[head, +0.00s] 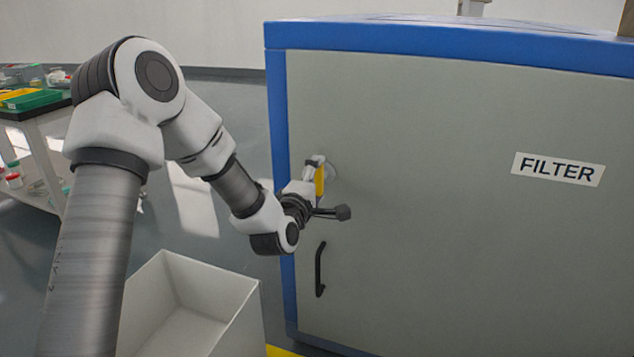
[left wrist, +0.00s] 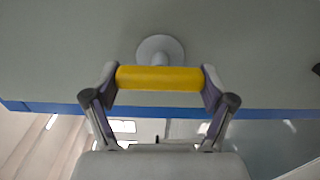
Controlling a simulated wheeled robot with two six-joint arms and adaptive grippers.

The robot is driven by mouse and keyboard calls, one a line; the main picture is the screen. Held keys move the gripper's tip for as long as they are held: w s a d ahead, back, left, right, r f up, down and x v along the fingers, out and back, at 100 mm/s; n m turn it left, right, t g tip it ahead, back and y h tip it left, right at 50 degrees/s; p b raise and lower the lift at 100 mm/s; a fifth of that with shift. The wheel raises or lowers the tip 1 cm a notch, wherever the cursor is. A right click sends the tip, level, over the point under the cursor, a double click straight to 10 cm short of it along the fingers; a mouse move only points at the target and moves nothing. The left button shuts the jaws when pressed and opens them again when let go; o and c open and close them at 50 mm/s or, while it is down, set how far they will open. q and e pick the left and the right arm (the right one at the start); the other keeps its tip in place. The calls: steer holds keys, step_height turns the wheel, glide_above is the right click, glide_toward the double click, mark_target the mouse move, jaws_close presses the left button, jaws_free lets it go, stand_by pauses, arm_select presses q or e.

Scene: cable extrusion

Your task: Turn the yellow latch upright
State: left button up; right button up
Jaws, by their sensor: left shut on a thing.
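The yellow latch (head: 320,180) is on the grey door of the blue-framed cabinet, near the door's left edge. In the head view it looks long and close to upright, partly hidden by my gripper. In the left wrist view the yellow latch (left wrist: 160,78) lies across the picture, in front of its round pale mount (left wrist: 160,46). My left gripper (head: 313,180) is shut on it, with one finger at each end of the yellow bar. My right gripper is not in view.
A black door handle (head: 320,270) is below the latch. A pale open box (head: 205,318) stands on the floor to the left of the cabinet (head: 450,150), which bears a FILTER label (head: 558,169). A table (head: 40,140) with trays stands at the far left.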

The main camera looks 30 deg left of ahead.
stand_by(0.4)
arm_select(q)
steer(key=o, duration=1)
steer(key=v, duration=0.7)
steer(key=shift+s, duration=0.25)
